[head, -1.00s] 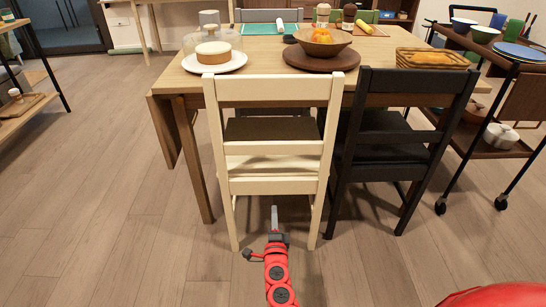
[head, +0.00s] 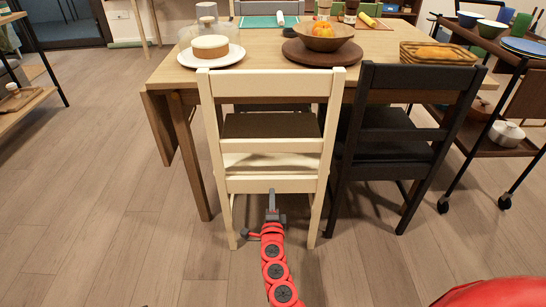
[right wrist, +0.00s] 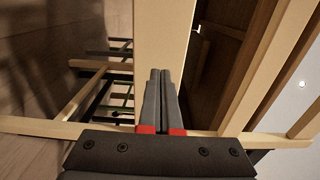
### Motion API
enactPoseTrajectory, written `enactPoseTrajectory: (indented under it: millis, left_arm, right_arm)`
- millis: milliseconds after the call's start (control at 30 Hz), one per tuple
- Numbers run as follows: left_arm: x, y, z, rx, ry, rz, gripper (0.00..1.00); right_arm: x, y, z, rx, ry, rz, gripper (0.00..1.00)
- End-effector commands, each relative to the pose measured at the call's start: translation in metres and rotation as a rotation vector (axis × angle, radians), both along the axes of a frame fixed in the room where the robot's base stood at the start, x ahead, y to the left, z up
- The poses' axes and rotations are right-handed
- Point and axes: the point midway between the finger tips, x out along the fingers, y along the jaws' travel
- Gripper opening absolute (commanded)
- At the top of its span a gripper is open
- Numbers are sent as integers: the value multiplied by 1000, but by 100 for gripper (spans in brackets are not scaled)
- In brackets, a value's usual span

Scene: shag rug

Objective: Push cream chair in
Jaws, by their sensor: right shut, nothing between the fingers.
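The cream chair (head: 272,185) stands at the near side of the wooden table (head: 170,75), its back toward me and its seat partly under the tabletop. My right gripper (head: 272,192) is shut and empty, low behind the chair, its tip at the lower edge of the lowest back slat. In the right wrist view the shut fingers (right wrist: 158,75) point at a broad cream board of the chair (right wrist: 165,35); whether they touch it I cannot tell. My left gripper is not in view.
A black chair (head: 405,135) stands close on the cream chair's right. A dark trolley (head: 490,150) is farther right. The table holds a cake on a plate (head: 211,58), a fruit bowl (head: 323,42) and a bread tray (head: 440,52). Floor on the left is clear.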

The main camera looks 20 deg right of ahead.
Motion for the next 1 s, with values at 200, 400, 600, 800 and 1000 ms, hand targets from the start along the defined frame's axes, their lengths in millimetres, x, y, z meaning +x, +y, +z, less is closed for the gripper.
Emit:
enactPoseTrajectory:
  millis: [200,400,600,800,1000]
  left_arm:
    - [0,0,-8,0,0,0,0]
    - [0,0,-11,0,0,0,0]
    - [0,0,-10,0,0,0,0]
    - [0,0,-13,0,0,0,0]
    - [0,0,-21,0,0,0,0]
  right_arm:
    - [21,-8,-2,-2,2,-1,0]
    - [35,-13,-1,-2,1,1,0]
    - [35,-13,0,-2,1,1,0]
    - [39,-15,0,-2,0,-1,0]
    - [56,-21,-1,-2,0,-1,0]
